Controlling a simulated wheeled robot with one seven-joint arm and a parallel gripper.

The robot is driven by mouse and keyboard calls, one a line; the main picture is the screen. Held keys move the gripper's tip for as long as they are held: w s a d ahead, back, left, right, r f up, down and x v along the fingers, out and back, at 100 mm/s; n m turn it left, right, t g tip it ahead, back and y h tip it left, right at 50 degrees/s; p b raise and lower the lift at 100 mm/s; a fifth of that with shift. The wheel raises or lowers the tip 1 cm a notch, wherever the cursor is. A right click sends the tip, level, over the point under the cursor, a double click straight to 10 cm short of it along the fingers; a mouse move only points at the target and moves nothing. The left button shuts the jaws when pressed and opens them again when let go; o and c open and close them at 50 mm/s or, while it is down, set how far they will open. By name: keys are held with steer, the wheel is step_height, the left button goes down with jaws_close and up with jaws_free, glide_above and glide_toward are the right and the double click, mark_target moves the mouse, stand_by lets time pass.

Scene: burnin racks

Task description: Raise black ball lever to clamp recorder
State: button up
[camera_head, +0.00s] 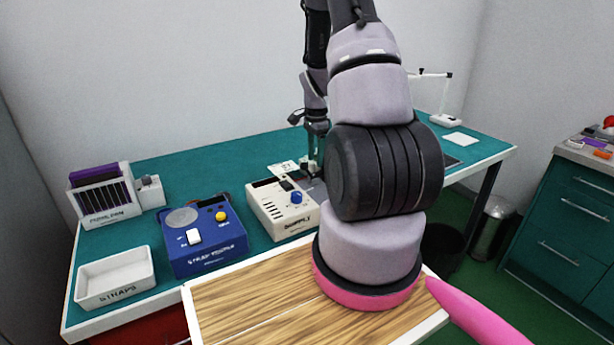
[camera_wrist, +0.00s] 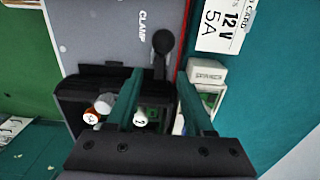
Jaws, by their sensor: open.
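In the wrist view the black ball lever (camera_wrist: 163,42) stands beside the printed word CLAMP on a grey panel (camera_wrist: 95,35). Its round ball is at the top and a short stem runs down from it. My gripper (camera_wrist: 160,76) is open, with its two teal fingers apart and the lever's stem near the gap between their tips. Nothing is seen held, and contact with the lever cannot be told. A black fixture (camera_wrist: 82,88) with round terminals lies below the panel, partly behind the left finger. The recorder cannot be clearly made out. In the head view my gripper (camera_head: 315,150) is low over the bench.
A card marked 12V 5A (camera_wrist: 222,28) and a small white box (camera_wrist: 207,74) lie right of the lever. On the teal bench (camera_head: 225,155) stand a supply unit (camera_head: 270,215), a blue strap unit (camera_head: 208,245), a white straps tray (camera_head: 108,296) and a slotted holder (camera_head: 78,216).

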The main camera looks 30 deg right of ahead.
step_height(320, 180, up, 8)
stand_by(0.8)
stand_by(0.3)
steer(key=s+a+r+n+t, duration=0.25)
steer(key=a+r, duration=0.25)
steer(key=r, duration=0.4)
steer(key=s+a+r+n+t, duration=0.1)
steer(key=s+a+r+n, duration=0.2)
steer(key=a+r, duration=0.35)
steer(key=s+a+r+n+t+y, duration=0.1)
steer(key=s+a+r+n+t, duration=0.1)
steer(key=s+a+r+n, duration=0.2)
steer(key=s+a+r+n+t+y, duration=0.1)
steer(key=s+a+r+n, duration=0.3)
steer(key=s+r, duration=0.3)
steer(key=s, duration=0.3)
steer(key=shift+s+a+r+t, duration=0.2)
steer(key=shift+a+r+t, duration=0.15)
steer(key=shift+a+r, duration=0.05)
